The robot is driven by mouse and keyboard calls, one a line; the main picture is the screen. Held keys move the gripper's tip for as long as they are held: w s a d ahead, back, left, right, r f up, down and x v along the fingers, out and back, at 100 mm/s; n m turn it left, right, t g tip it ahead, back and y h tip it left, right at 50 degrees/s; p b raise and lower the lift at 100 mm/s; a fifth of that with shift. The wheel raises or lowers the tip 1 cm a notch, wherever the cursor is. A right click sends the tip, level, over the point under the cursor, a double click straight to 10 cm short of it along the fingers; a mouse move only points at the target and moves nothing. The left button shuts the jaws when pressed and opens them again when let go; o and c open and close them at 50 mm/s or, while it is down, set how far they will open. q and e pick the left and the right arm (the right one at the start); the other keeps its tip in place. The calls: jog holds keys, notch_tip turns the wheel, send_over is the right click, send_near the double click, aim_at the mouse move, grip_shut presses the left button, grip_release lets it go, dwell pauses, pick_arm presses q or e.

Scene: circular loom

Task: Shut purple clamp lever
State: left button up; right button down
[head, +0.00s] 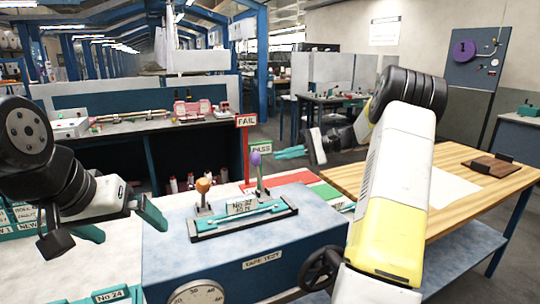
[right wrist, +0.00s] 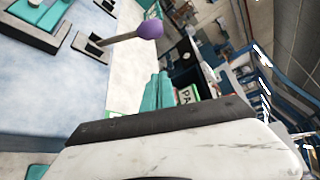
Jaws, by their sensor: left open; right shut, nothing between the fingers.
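The purple clamp lever (head: 255,159) stands upright at the right end of the clamp fixture (head: 245,222) on the blue tape test machine. In the right wrist view its purple knob (right wrist: 150,28) and grey stem show at the top. My right gripper (head: 278,153) is shut and empty, beyond and just right of the purple knob in the head picture, apart from it. Its teal fingers also show in the right wrist view (right wrist: 158,92). My left gripper (head: 132,230) is open and empty, left of the machine.
An orange-knobbed lever (head: 203,186) stands at the fixture's left end. A teal strip lies along the fixture. Red FAIL (head: 246,121) and green PASS (head: 261,148) signs stand behind. A handwheel (head: 320,268) and dial (head: 196,294) are on the machine's front. A wooden table (head: 455,205) is at right.

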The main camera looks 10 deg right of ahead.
aim_at(258, 156)
jog(key=s+a, duration=0.1)
jog(key=a, duration=0.6)
jog(key=shift+s, duration=0.3)
jog(key=shift+s+d+r, duration=0.1)
jog(key=shift+r, duration=0.05)
jog(key=s+n, duration=0.1)
jog(key=s+r+n+t+y, duration=0.1)
jog(key=s+r+n+y, duration=0.1)
jog(key=s+n, duration=0.1)
jog(key=shift+d+t, duration=0.3)
jog(key=shift+d, duration=0.05)
jog(key=s+d+n+y, duration=0.1)
jog(key=s+n, duration=0.1)
jog(key=s, duration=0.4)
jog(key=shift+f+y, duration=0.3)
